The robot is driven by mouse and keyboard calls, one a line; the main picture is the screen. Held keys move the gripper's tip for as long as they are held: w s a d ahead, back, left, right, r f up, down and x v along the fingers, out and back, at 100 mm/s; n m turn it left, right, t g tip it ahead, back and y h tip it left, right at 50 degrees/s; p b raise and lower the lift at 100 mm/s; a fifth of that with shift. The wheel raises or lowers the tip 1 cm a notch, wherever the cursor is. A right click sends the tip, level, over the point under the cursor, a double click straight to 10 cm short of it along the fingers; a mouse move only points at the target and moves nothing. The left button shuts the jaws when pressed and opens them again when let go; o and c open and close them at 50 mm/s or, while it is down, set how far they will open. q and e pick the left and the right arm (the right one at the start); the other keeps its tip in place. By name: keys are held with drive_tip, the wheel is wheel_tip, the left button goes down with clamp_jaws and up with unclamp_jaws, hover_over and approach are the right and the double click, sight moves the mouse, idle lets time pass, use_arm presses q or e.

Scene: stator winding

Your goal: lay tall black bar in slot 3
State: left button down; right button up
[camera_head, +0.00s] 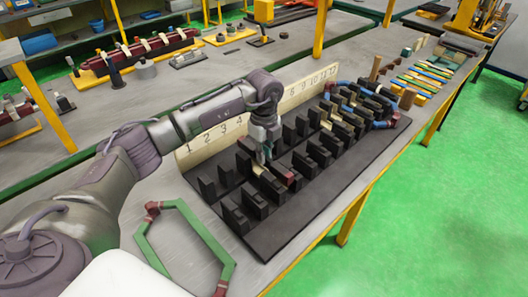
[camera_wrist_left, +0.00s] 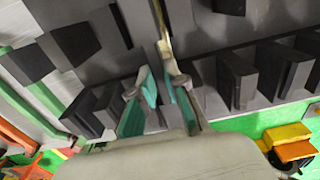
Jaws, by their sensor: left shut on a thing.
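My left gripper (camera_head: 264,156) points down among the black blocks of the slotted fixture (camera_head: 265,240), near the row behind labels 3 and 4. In the left wrist view the two teal fingers (camera_wrist_left: 166,95) stand close together over the fixture. A cream strip (camera_head: 260,171) and a dark red piece (camera_head: 289,177) show beside the fingertips. I cannot tell whether the bar touches the slot floor. My right gripper is not in view.
A cream number board (camera_head: 208,141) runs along the fixture's back edge. A green hexagonal coil (camera_head: 187,247) lies on the grey table in front. Coloured strips (camera_head: 425,78) lie at the far right. Black blocks stand close around the gripper.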

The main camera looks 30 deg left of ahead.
use_arm(q)
drive_tip(key=shift+f+b, duration=0.3)
drive_tip(key=shift+f, duration=0.25)
drive_tip(key=shift+f+b, duration=0.95)
drive_tip(key=shift+f, duration=0.65)
drive_tip(key=shift+f, duration=0.5)
idle(0.4)
drive_tip(key=c, duration=1.1)
unclamp_jaws()
drive_tip(key=shift+r, duration=0.2)
drive_tip(key=shift+r+p, duration=0.35)
drive_tip(key=shift+r, duration=0.25)
